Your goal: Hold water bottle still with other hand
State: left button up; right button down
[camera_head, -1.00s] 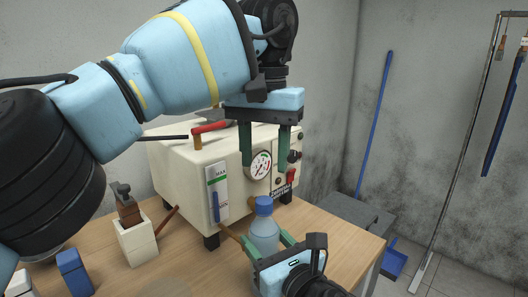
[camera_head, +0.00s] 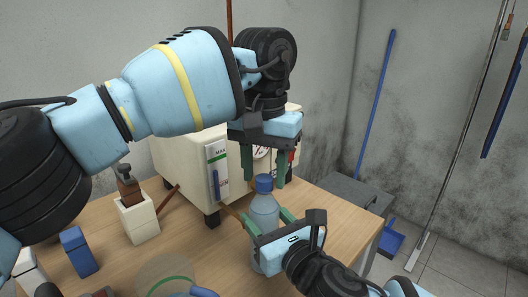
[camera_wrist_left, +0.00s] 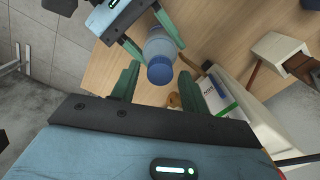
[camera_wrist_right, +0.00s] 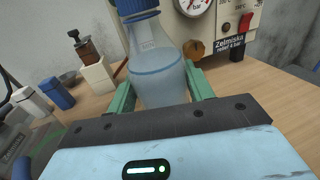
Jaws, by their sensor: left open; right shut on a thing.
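The water bottle (camera_head: 264,216), clear with a blue cap, stands upright near the table's front edge. My right gripper (camera_head: 268,226) is shut around its body from the front; the right wrist view shows the bottle (camera_wrist_right: 158,70) between the green fingers. My left gripper (camera_head: 264,180) is open, fingers pointing down, at the height of the blue cap (camera_head: 264,183). In the left wrist view the cap (camera_wrist_left: 160,71) lies just beyond and between the open fingers (camera_wrist_left: 157,82). I cannot tell whether the fingers touch it.
A cream machine (camera_head: 180,155) with a gauge (camera_wrist_right: 192,5) stands behind the bottle, partly hidden by my left arm. A white block holder (camera_head: 137,217) and a blue block (camera_head: 79,250) stand at left. The table's right part (camera_head: 340,225) is clear.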

pick_arm(q)
jog(key=shift+f, duration=0.3)
jog(key=shift+c, duration=0.5)
